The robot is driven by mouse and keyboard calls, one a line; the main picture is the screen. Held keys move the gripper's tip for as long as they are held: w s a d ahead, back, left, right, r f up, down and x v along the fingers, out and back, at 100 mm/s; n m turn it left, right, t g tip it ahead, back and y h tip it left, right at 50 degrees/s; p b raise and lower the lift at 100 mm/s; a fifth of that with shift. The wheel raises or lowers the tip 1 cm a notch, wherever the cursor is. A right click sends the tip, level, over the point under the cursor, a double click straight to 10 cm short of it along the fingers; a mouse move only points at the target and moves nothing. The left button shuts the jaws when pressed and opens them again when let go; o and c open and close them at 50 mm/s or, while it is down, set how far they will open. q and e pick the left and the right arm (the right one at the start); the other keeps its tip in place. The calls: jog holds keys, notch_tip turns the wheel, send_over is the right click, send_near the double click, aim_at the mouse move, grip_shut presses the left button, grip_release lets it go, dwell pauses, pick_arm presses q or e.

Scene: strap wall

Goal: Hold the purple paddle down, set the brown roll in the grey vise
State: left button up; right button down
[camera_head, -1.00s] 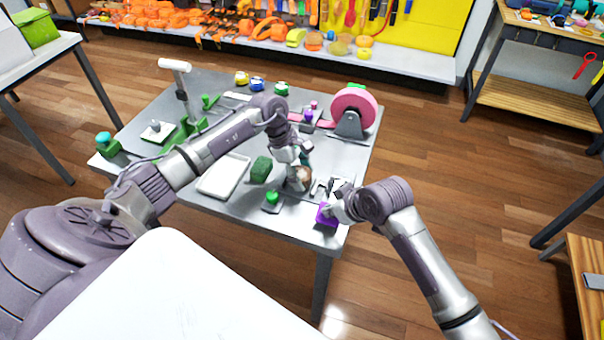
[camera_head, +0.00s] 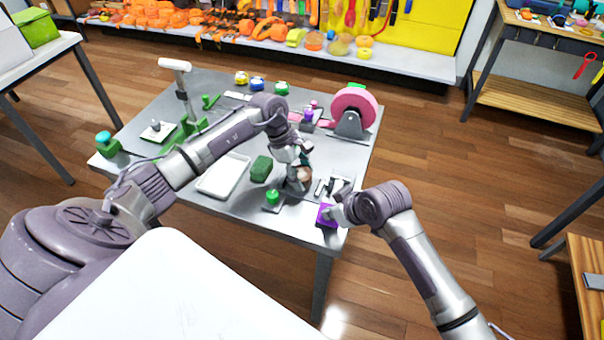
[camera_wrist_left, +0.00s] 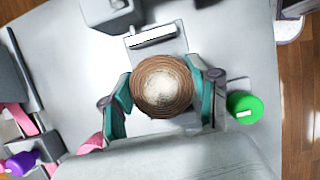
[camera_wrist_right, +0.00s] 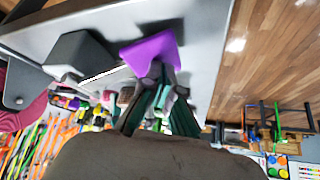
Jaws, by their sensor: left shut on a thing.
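The brown roll (camera_wrist_left: 162,87) is held between the teal fingers of my left gripper (camera_wrist_left: 165,92). In the head view the roll (camera_head: 304,175) is partly hidden by that gripper, low over the table. The grey vise (camera_head: 340,183) is just right of it; its grey block (camera_wrist_left: 108,12) shows at the top of the left wrist view, apart from the roll. The purple paddle (camera_head: 326,217) is at the table's front right corner. My right gripper (camera_wrist_right: 158,92) has its fingers close together, with the tips against the paddle (camera_wrist_right: 152,50).
A green knob (camera_wrist_left: 245,106) stands beside the left gripper. A green block (camera_head: 261,169) and a white tray (camera_head: 223,176) lie to the left on the grey table (camera_head: 240,206). A pink reel (camera_head: 355,103) stands behind at the right.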

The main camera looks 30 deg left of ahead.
pick_arm(q)
jog(key=shift+f, duration=0.2)
pick_arm(e)
jog(key=shift+d+f, duration=0.1)
jog(key=shift+f, duration=0.1)
pick_arm(q)
jog(key=shift+f, duration=0.65)
jog(key=o, duration=1.2)
jog(key=shift+o, duration=0.2)
jog(key=shift+r, duration=3.55)
jog(key=shift+r, duration=0.1)
pick_arm(e)
jog(key=shift+r, duration=0.15)
